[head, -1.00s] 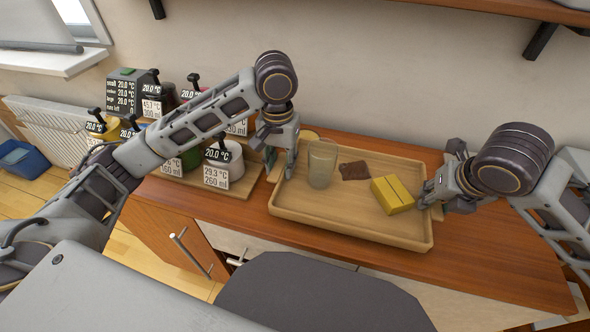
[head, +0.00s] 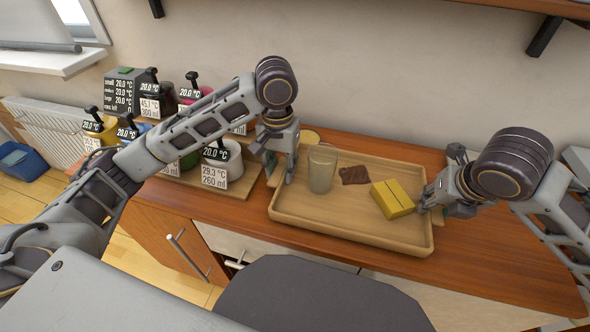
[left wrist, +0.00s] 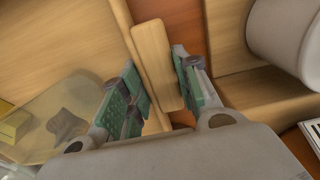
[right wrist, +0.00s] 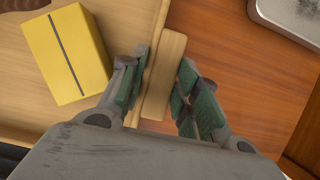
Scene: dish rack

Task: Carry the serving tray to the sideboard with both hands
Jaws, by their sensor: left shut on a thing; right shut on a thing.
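The wooden serving tray (head: 345,233) sits on the brown wooden sideboard top, or just over it; I cannot tell which. On it are a glass (head: 322,168), a dark brown flat piece (head: 355,175) and a yellow box (head: 392,198). My left gripper (head: 284,165) is shut on the tray's left handle, which shows between the green pads in the left wrist view (left wrist: 156,65). My right gripper (head: 430,203) is shut on the right handle, which lies between the pads in the right wrist view (right wrist: 163,78).
Left of the tray, a wooden board (head: 240,188) holds several labelled mugs, including a white one (head: 222,160). A menu box (head: 122,90) stands behind. A grey rounded seat or surface (head: 315,300) is in front.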

